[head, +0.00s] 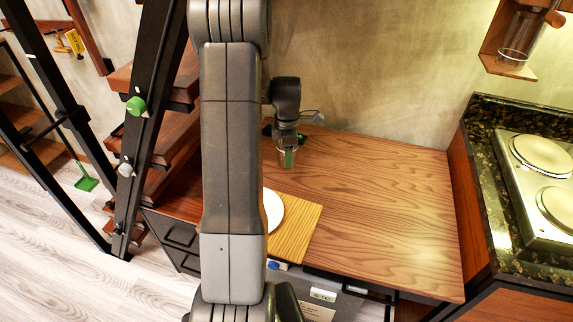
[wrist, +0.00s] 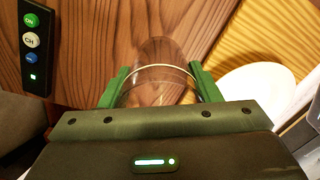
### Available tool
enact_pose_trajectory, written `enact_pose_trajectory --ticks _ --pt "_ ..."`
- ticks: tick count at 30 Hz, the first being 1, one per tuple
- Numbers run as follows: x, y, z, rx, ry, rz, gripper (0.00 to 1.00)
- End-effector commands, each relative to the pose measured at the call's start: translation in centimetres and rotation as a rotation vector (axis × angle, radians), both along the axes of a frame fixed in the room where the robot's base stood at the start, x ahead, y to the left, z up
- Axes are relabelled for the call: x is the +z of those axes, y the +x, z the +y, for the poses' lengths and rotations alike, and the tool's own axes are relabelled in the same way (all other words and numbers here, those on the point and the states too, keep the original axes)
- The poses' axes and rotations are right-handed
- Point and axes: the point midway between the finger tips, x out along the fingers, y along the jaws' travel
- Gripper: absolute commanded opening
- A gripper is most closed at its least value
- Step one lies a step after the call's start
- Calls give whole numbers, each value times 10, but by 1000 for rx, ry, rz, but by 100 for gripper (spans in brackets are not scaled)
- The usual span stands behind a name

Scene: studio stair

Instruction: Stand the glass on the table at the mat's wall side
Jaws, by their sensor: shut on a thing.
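My gripper (head: 287,158) is over the wall-side left part of the wooden table (head: 390,205). Its green fingers (wrist: 158,70) are shut on a clear glass (wrist: 160,87), one on each side. The glass appears upright. I cannot tell whether its base touches the table. The yellowish wooden mat (head: 301,233) lies at the table's front left, nearer to me than the gripper; its edge shows at upper right in the wrist view (wrist: 262,40). A white plate (wrist: 262,92) lies on the mat, partly hidden by my arm in the head view (head: 273,210).
A dark remote-like panel with buttons (wrist: 36,48) is left of the glass in the wrist view. A stair (head: 150,130) stands left of the table, a stove (head: 540,175) right. A wall shelf (head: 510,55) hangs at upper right. The table's middle and right are clear.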

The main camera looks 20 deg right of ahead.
Motion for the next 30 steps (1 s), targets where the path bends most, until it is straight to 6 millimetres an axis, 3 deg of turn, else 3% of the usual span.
enact_pose_trajectory --ticks 12,23,24,27,30 --pt "-45 0 0 -1 0 2 28" --pt "-51 0 0 -1 -1 -2 28" --pt "-52 0 0 -1 0 -1 59" --pt "-51 0 0 -1 0 -1 78" --pt "-51 0 0 -1 0 -1 78"
